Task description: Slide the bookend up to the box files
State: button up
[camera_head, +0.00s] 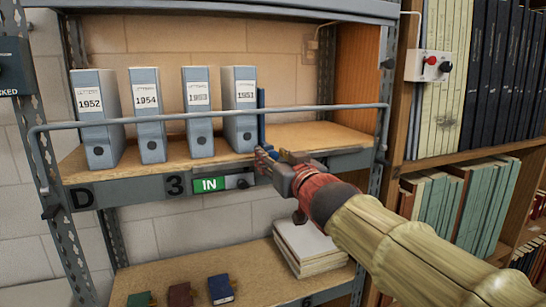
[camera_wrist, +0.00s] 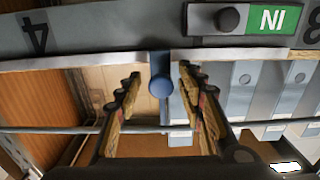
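Several grey box files stand upright in a spaced row on the wooden shelf, labelled 1952 (camera_head: 101,130), 1954 (camera_head: 149,128), one hard to read (camera_head: 198,125), and 1951 (camera_head: 240,125). The blue bookend (camera_head: 261,113) stands just right of the 1951 file; I cannot tell whether they touch. My gripper (camera_head: 268,160) is at the shelf's front edge, below the bar, hiding the bookend's lower part. In the upside-down wrist view, my gripper (camera_wrist: 160,75) is open, one finger on each side of the bookend's round blue knob (camera_wrist: 161,86), with gaps on both sides.
A grey bar (camera_head: 330,107) runs across the shelf front. The shelf edge carries a sliding IN sign (camera_head: 209,185). The shelf right of the bookend (camera_head: 325,135) is bare. Stacked papers (camera_head: 308,245) and small books (camera_head: 220,289) lie on the shelf below. A bookcase (camera_head: 400,130) stands at right.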

jog(key=shift+s, duration=0.15)
jog(key=v, duration=1.1)
jog(key=shift+s, duration=0.35)
jog(key=shift+d, duration=0.15)
